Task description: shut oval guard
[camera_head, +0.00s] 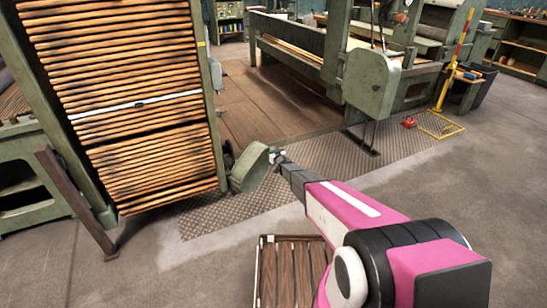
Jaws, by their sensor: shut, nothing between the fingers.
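A green rounded guard (253,168), which looks like the oval guard, stands out from the lower right side of the lattice frame. It sits at an angle to the frame, with a dark gap and dark parts (229,155) between them. My gripper (275,156) is shut and empty at the guard's upper right edge. I cannot tell whether its tips touch the guard. The guard's far side and hinge are hidden.
The wooden lattice apron (130,60) slopes up at the left. A checkered metal plate (230,208) covers the floor below. A slatted wooden pallet (266,275) lies under my arm. A green machine (372,85) and yellow stand (455,70) are further back right.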

